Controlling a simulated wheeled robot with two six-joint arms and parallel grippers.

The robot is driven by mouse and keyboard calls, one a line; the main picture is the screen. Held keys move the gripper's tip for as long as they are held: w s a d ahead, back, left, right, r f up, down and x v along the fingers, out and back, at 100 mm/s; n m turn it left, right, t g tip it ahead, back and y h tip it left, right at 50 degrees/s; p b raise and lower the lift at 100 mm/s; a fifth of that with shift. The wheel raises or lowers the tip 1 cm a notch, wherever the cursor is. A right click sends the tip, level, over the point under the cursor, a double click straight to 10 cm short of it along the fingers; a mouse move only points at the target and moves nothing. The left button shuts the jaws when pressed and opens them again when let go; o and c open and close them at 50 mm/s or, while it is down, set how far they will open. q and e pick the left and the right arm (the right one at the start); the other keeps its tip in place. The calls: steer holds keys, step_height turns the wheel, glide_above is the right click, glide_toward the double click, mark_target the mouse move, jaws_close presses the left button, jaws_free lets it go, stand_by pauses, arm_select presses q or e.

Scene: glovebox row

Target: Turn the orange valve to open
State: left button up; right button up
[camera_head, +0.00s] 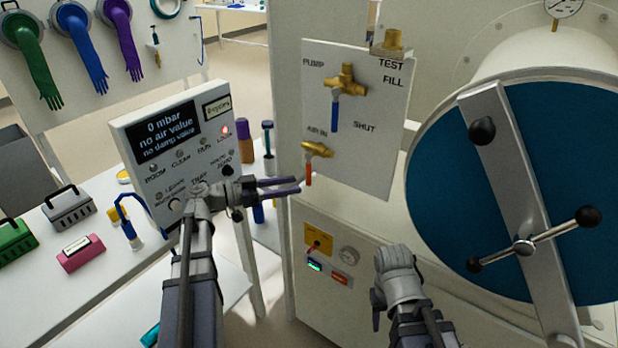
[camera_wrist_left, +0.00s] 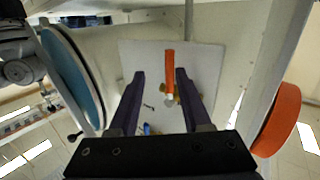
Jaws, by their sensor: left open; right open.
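The orange valve handle (camera_head: 309,174) hangs down from a brass fitting (camera_head: 317,149) under the label AIR IN on a white panel. My left gripper (camera_head: 298,187) is open, its two purple fingers pointing at the handle's lower end. In the left wrist view the orange handle (camera_wrist_left: 170,70) shows between the spread fingers (camera_wrist_left: 160,74), nearer the right one; I cannot tell whether they touch. My right gripper (camera_head: 376,309) is low in front of the cabinet, away from the valve; its fingers are mostly hidden.
A blue-handled brass valve (camera_head: 335,112) sits above on the same panel (camera_head: 374,160). A display box (camera_head: 180,150) stands left of my left gripper. A large round blue door (camera_head: 440,190) with a metal bar is at right. An orange disc (camera_wrist_left: 279,120) shows in the wrist view.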

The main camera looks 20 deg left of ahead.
mark_target(309, 186)
arm_select(q)
steer(key=shift+t, duration=0.4)
steer(key=shift+w+a+r+x, duration=0.1)
steer(key=shift+w+r+x, duration=0.05)
steer(key=shift+x, duration=0.9)
steer(key=shift+w+a+r+x, duration=0.15)
steer(key=shift+w+x, duration=0.05)
steer(key=shift+x, duration=0.9)
steer(key=shift+w+a+r+x, duration=0.1)
steer(key=shift+w+r+x, duration=0.1)
steer(key=shift+x, duration=0.85)
jaws_close()
